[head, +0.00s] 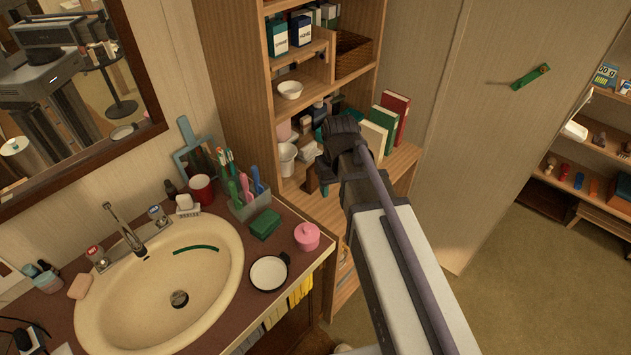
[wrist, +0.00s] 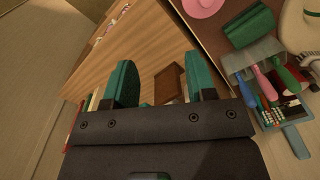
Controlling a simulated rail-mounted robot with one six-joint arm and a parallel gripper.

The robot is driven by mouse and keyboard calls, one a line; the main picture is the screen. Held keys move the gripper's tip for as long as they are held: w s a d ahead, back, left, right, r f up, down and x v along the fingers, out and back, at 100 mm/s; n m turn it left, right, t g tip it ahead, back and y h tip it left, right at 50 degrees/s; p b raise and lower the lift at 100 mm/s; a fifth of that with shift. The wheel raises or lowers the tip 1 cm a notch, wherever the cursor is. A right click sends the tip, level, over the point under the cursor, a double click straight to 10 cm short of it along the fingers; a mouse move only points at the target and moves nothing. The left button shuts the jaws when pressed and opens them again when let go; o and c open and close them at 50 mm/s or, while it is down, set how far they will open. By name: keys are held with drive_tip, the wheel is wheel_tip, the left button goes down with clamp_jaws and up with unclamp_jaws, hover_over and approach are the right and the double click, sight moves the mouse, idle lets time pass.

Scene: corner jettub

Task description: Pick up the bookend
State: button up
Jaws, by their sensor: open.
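The bookend looks to be the small brown wooden piece (head: 311,178) on the wooden shelf unit's counter, just left of my gripper in the head view. In the wrist view the brown piece (wrist: 170,83) shows between my two teal fingers, its lower part hidden by the gripper body. My gripper (wrist: 160,62) is open, with a finger on either side of the piece in that view. I cannot tell whether either finger touches it. In the head view my gripper (head: 326,160) hangs over the counter and my arm hides part of the shelf.
Red, green and cream books (head: 392,118) stand right of my gripper. A white cup (head: 286,158) stands behind it on the left. The shelf unit's upright (head: 240,100) rises beside it. The sink counter holds a pink pot (head: 307,236) and a green sponge (head: 264,224).

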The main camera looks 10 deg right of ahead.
drive_tip(key=w+f+n+b, duration=0.1)
drive_tip(key=w+f+n, duration=0.2)
drive_tip(key=w+n, duration=0.7)
drive_tip(key=n+g+y, duration=0.1)
drive_tip(key=n, duration=0.8)
approach(313, 173)
drive_tip(key=w, duration=0.1)
drive_tip(key=w+d, duration=0.1)
drive_tip(key=w, duration=0.1)
drive_tip(key=shift+w+d+f+b, duration=0.25)
drive_tip(key=shift+w+f+b, duration=0.05)
drive_tip(key=shift+w+f, duration=0.1)
drive_tip(key=n, duration=0.6)
drive_tip(key=shift+s+a+r, duration=0.1)
drive_tip(key=shift+s, duration=0.15)
drive_tip(key=f+b, duration=0.6)
drive_tip(key=shift+s+a, duration=0.25)
drive_tip(key=shift+a, duration=0.05)
drive_tip(key=f+b, duration=0.2)
drive_tip(key=s+f+b, duration=0.1)
drive_tip(key=f+b, duration=0.2)
drive_tip(key=shift+a+f, duration=0.1)
drive_tip(key=shift+s+r, duration=0.1)
drive_tip(key=shift+r, duration=0.15)
